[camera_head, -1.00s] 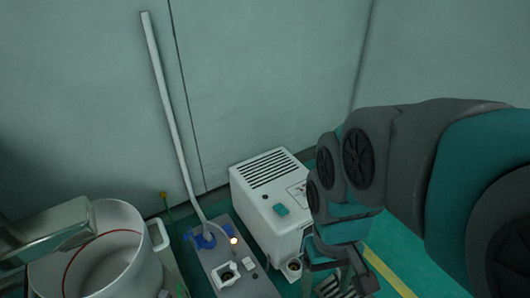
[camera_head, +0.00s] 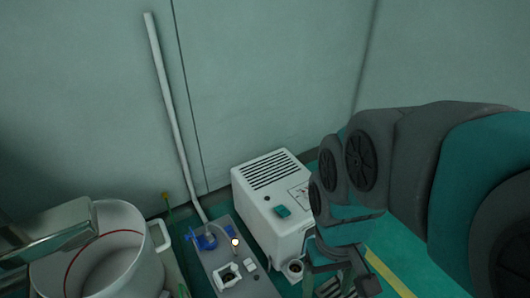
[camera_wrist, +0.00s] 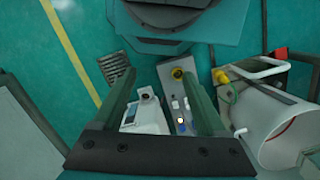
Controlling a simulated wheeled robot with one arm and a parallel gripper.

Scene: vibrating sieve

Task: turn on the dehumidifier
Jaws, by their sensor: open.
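The dehumidifier, which I take to be the white box with a slotted vent (camera_head: 272,208), stands on the floor near the wall.
A grey unit (camera_head: 240,284) with a lit lamp and blue part stands left of the box. A white drum (camera_head: 130,270) is further left. A pale pipe (camera_head: 172,115) rises along the wall. A floor grate (camera_wrist: 117,60) and yellow line (camera_wrist: 75,45) lie on open green floor.

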